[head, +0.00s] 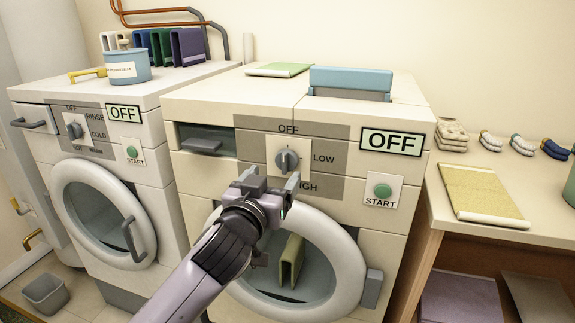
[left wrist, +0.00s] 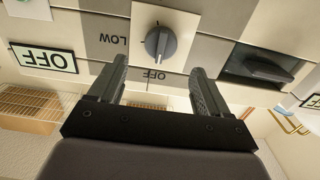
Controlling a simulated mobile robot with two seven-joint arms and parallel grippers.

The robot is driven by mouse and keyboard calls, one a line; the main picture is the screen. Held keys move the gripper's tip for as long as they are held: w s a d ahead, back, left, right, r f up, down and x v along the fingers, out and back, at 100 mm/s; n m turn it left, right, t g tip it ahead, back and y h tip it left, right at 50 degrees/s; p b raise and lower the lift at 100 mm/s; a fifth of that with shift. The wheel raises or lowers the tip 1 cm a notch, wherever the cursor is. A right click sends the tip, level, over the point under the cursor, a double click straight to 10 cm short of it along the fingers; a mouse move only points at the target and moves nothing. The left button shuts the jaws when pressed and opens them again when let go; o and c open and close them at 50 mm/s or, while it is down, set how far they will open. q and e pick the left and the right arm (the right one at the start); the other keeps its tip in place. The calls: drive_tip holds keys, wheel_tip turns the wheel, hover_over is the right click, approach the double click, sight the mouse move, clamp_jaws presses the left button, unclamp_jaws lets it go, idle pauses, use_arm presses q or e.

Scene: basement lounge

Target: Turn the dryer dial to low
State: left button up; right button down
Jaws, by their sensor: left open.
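The dryer (head: 400,225) is the right-hand white machine. Its grey round dial (head: 288,161) sits on a pale plate in the grey panel, with OFF above, LOW to the right and HIGH below. The dial's ridge looks upright, toward OFF. The display (head: 392,142) reads OFF. My left gripper (head: 273,181) is open and empty, just below and in front of the dial. In the left wrist view, which is upside down, the dial (left wrist: 160,44) lies just beyond and between the open fingers (left wrist: 159,68), apart from them. My right gripper is not in view.
A washer (head: 95,170) with its own dial stands at left. Below the dial is the dryer's round door (head: 350,265), with a green item behind it. A green START button (head: 383,190) is at right. A wooden table (head: 480,228) stands beside the dryer.

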sight(284, 163)
use_arm(q)
drive_tip(key=shift+x, duration=3.45)
drive_tip(key=shift+c, duration=0.3)
drive_tip(key=c, duration=0.9)
